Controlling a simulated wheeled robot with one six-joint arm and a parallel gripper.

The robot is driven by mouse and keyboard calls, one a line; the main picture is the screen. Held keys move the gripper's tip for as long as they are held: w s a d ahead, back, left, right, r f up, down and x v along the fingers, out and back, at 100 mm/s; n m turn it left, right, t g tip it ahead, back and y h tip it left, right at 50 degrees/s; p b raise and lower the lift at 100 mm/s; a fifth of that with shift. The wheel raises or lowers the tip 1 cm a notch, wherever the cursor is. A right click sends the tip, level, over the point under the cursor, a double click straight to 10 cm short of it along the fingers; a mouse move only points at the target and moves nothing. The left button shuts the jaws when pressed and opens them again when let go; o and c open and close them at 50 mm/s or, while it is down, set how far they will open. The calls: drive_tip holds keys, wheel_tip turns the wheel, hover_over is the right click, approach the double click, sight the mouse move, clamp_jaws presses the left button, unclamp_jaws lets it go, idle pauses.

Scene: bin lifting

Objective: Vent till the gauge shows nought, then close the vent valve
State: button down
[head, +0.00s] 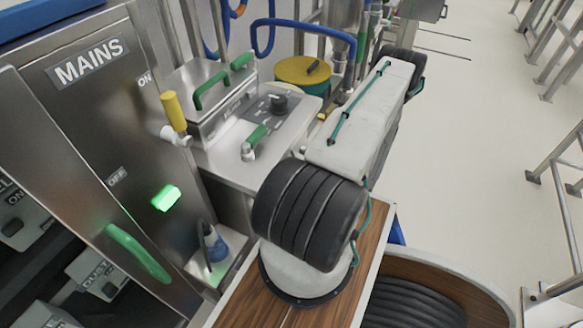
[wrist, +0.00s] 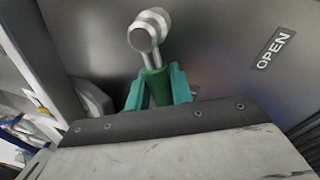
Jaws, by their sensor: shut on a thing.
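In the wrist view, my gripper (wrist: 157,86) has its two teal fingers shut on the green handle of a valve (wrist: 154,78). The handle's bright metal hub (wrist: 149,30) stands beyond the fingertips, in front of a grey panel. An "OPEN" label (wrist: 273,50) is on that panel, to the right of the handle. The frames do not show whether this valve is open or closed. No gauge can be made out in either view. In the head view my arm reaches away to the back, and its gripper is hidden.
A steel cabinet marked "MAINS" (head: 91,64) stands at the left, with a lit green lamp (head: 165,197) and a yellow-handled lever (head: 173,112). A steel bench (head: 223,160) carries green-handled fittings. Blue hoses (head: 300,24) hang behind. The floor (head: 470,130) at right is clear up to metal railings.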

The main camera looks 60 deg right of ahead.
drive_tip(key=m, duration=0.1)
drive_tip(key=r+m, duration=0.1)
drive_tip(key=m, duration=0.1)
drive_tip(key=shift+a+h, duration=0.15)
drive_tip(key=shift+h, duration=0.25)
drive_tip(key=shift+r+m+h, duration=0.3)
drive_tip(key=shift+r+m, duration=0.2)
drive_tip(key=shift+m, duration=0.7)
drive_tip(key=shift+r, duration=0.1)
drive_tip(key=c, duration=1.3)
unclamp_jaws()
drive_tip(key=shift+o, duration=0.2)
drive_tip(key=shift+s, duration=0.15)
drive_tip(key=s+f, duration=0.1)
drive_tip(key=s, duration=0.6)
drive_tip(key=shift+s+f, duration=0.25)
drive_tip(key=shift+f, duration=0.05)
